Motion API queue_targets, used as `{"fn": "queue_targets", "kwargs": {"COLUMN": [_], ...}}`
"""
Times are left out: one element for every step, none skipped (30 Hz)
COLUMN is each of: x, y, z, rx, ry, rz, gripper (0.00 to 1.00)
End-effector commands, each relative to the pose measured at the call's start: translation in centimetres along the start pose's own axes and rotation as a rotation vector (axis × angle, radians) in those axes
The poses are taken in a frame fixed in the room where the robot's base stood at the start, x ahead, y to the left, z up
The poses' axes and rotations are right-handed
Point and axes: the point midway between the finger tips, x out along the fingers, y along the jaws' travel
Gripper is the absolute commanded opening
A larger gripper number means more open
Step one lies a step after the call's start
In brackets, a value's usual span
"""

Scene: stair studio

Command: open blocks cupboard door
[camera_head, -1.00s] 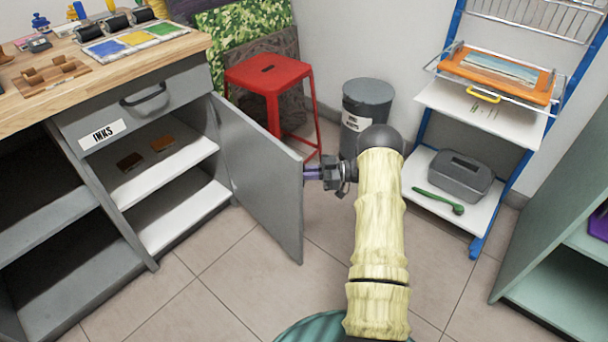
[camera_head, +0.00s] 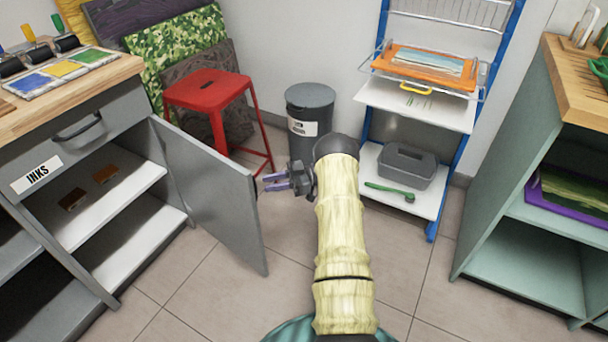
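The grey cupboard door (camera_head: 215,190) stands swung wide open, its hinge side at the right of the grey cabinet (camera_head: 100,275). Two small brown blocks, one of them the nearer block (camera_head: 72,199), lie on the cupboard's upper white shelf (camera_head: 125,195). The door's outer face and handle are hidden from this view. My gripper (camera_head: 270,183) is just right of the door's free edge, near its upper part. Its two purple fingers point left toward the edge and look apart, with nothing seen between them.
A red stool (camera_head: 208,90) stands behind the door, with a grey bin (camera_head: 310,112) right of it. A blue-framed rack (camera_head: 450,150) is at the back right. A green cabinet (camera_head: 520,270) stands at right. The tiled floor (camera_head: 210,300) in front is clear.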

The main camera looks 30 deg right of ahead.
Motion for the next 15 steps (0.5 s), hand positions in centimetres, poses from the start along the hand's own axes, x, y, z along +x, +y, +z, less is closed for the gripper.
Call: {"fn": "queue_targets", "kwargs": {"x": [-1.2, -1.8, -2.5, -3.1, -3.6, -4.3, -4.8, -5.4, -6.1, -6.6, -7.1, -7.8, -8.3, -8.8, -9.3], "y": [0.0, 0.0, 0.0, 0.0, 0.0, 0.0, 0.1, 0.0, 0.0, 0.1, 0.1, 0.1, 0.1, 0.0, 0.1], "z": [-0.1, -0.1, -0.1, -0.1, 0.0, 0.0, 0.0, 0.0, 0.0, 0.0, 0.1, 0.1, 0.1, 0.1, 0.1], "rx": [0.001, 0.001, 0.0, 0.0, 0.001, 0.0, 0.001, 0.0, 0.0, 0.0, 0.0, 0.001, 0.0, 0.001, 0.001], "ry": [-0.001, 0.0, 0.0, -0.001, -0.001, -0.001, -0.001, -0.001, -0.001, -0.001, -0.001, 0.0, -0.001, -0.002, 0.0], "rz": [0.004, 0.003, 0.002, 0.002, 0.0, -0.002, -0.003, -0.004, -0.006, -0.006, -0.007, -0.008, -0.008, -0.008, -0.009], "gripper": [0.29, 0.29, 0.29, 0.29, 0.29, 0.29, 0.29, 0.29, 0.29, 0.29, 0.29, 0.29, 0.29, 0.29, 0.29]}}
